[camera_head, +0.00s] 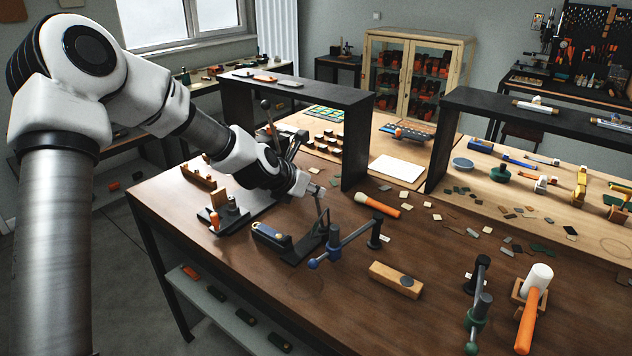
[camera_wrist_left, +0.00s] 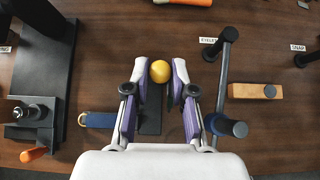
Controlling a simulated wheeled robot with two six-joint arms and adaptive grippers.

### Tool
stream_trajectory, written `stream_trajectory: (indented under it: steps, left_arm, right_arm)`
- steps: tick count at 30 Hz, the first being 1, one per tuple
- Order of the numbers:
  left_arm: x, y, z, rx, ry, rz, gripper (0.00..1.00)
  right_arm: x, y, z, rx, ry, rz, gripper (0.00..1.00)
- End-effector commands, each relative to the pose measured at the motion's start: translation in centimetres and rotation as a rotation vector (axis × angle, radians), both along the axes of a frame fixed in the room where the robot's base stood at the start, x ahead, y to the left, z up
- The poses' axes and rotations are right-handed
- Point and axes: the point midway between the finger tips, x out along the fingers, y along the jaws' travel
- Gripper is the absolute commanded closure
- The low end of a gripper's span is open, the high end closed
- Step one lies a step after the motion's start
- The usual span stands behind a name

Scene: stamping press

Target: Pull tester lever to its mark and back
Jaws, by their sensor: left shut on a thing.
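My left gripper (camera_head: 317,190) reaches down over the brown bench from the left. In the left wrist view the gripper (camera_wrist_left: 161,68) has its fingers on both sides of a yellow ball knob (camera_wrist_left: 160,72), shut on it. The tester's lever (camera_head: 322,214) shows as a thin rod below the gripper in the head view. It rises from a dark tester base (camera_head: 304,246), which also shows under the fingers in the wrist view (camera_wrist_left: 150,118). A mark for the lever cannot be made out. My right gripper is not in view.
A blue-knobbed crank tool (camera_head: 345,243) stands close to the right of the tester. A blue piece (camera_head: 268,236) lies left of it, and a black press (camera_head: 232,213) farther left. A wooden block (camera_head: 396,279) and mallet (camera_head: 530,310) lie right.

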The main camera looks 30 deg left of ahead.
Motion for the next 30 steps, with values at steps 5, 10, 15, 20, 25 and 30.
stream_trajectory:
  steps: [5, 10, 15, 20, 25, 30]
  left_arm:
    - [-1.2, 0.1, -0.1, -0.004, 0.000, 0.002, 0.95]
    - [-2.1, 0.2, -0.4, -0.002, 0.000, 0.001, 0.95]
    - [-2.1, 0.2, -0.6, -0.001, 0.000, 0.001, 0.95]
    - [-2.2, 0.2, -0.6, -0.002, 0.000, 0.001, 0.96]
    - [-3.1, 0.3, -1.1, -0.004, 0.001, 0.001, 0.95]
    - [-4.2, 0.3, -1.8, -0.003, 0.002, 0.000, 0.95]
  right_arm:
    - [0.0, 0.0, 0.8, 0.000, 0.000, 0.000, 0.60]
    - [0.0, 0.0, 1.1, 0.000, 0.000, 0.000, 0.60]
    - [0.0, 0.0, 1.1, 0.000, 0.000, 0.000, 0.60]
    - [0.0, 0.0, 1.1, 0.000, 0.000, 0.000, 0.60]
    - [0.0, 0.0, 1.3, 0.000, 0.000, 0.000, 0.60]
    - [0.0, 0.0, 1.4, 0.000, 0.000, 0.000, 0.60]
